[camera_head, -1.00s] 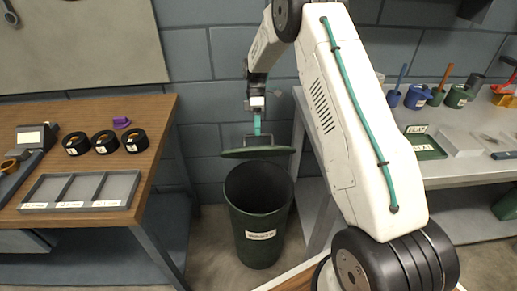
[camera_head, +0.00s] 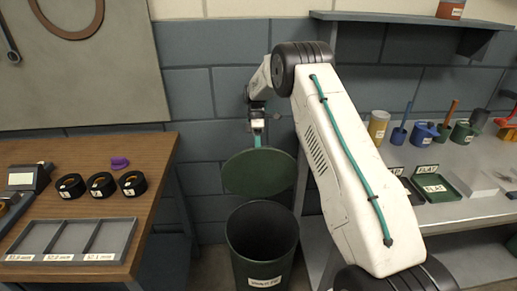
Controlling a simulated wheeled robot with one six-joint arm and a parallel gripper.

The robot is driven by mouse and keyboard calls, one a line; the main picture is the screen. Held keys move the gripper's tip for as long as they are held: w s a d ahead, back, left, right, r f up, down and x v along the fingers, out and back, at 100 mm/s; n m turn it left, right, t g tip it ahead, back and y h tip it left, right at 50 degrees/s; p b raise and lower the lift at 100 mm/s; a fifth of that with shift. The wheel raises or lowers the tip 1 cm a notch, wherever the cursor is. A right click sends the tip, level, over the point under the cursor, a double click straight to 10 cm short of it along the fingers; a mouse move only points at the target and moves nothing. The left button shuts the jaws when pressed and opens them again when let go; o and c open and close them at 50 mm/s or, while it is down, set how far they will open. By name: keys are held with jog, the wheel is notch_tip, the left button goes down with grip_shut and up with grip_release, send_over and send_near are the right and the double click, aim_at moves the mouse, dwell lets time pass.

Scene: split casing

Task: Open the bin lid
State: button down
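The dark green bin (camera_head: 262,251) stands on the floor between the two tables, its round mouth open and its inside dark. The round green lid (camera_head: 259,172) is above the bin's rim, tilted steeply so that its broad face shows. My gripper (camera_head: 257,138) is above the lid at its top edge, at the end of my white arm. A teal piece shows between the gripper and the lid. The fingers are small and dark here, and I cannot tell whether they are closed on the lid.
A wooden table (camera_head: 160,165) at left holds black rings (camera_head: 102,185), a purple piece (camera_head: 119,163) and a grey divided tray (camera_head: 70,240). A grey bench (camera_head: 465,212) at right holds several cups and a green tray (camera_head: 436,188). A shelf (camera_head: 420,20) is above it.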

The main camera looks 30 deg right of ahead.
jog(key=shift+a+f, duration=0.1)
jog(key=shift+a, duration=0.1)
jog(key=c, duration=1.5)
grip_release()
jog(key=shift+w, duration=0.15)
jog(key=shift+o, duration=0.2)
jog(key=shift+d+r, duration=0.25)
jog(key=shift+d, duration=0.05)
notch_tip(320, 180, up, 3)
jog(key=shift+r, duration=0.2)
jog(key=s+a+r, duration=0.1)
jog(key=s+a, duration=0.1)
jog(key=s, duration=1.4)
jog(key=shift+a, duration=0.4)
jog(key=shift+r, duration=0.1)
jog(key=w+d+r, duration=0.2)
jog(key=w+d, duration=0.1)
jog(key=w, duration=0.5)
jog(key=shift+d+r, duration=0.15)
jog(key=shift+r, duration=0.2)
